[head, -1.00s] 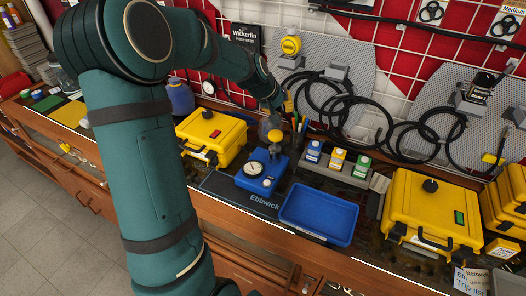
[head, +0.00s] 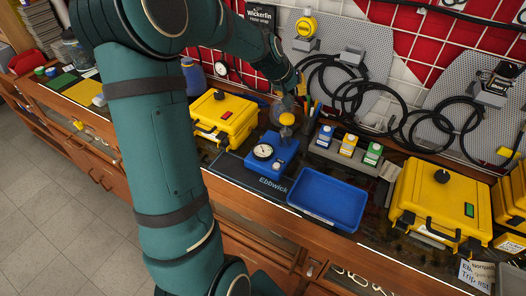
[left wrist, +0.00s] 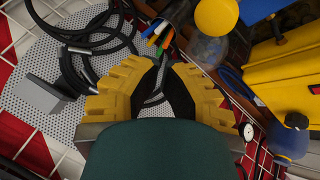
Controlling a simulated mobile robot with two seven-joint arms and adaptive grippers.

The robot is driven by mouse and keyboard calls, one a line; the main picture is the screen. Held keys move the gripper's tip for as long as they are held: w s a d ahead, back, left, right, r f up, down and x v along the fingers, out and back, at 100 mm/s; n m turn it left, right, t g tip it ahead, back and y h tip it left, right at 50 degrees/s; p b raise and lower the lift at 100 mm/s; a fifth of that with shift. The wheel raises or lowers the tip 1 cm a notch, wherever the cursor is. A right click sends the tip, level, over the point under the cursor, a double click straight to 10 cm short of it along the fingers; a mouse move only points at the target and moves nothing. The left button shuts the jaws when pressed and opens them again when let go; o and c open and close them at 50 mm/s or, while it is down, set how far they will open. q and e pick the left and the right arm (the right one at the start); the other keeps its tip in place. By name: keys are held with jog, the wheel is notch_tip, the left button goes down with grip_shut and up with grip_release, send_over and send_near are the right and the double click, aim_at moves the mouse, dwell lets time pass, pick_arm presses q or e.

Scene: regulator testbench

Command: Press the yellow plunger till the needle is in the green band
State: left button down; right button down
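The blue regulator block (head: 284,149) stands on the bench with a round white gauge (head: 264,151) on its front. The gauge's needle and green band are too small to read. My right gripper is out of view.
A blue tray (head: 325,198) lies right of the block, and a yellow case (head: 224,117) stands left. Pens (left wrist: 160,35), small bottles (head: 348,145) and black hoses (head: 340,90) are close by. A larger yellow case (head: 437,205) is farther right.

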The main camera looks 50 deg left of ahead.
aim_at(292, 115)
pick_arm(q)
jog(key=shift+r, duration=0.1)
dwell(0.3)
notch_tip(292, 115, up, 4)
jog(key=shift+f+p, duration=0.15)
jog(key=shift+p, duration=0.15)
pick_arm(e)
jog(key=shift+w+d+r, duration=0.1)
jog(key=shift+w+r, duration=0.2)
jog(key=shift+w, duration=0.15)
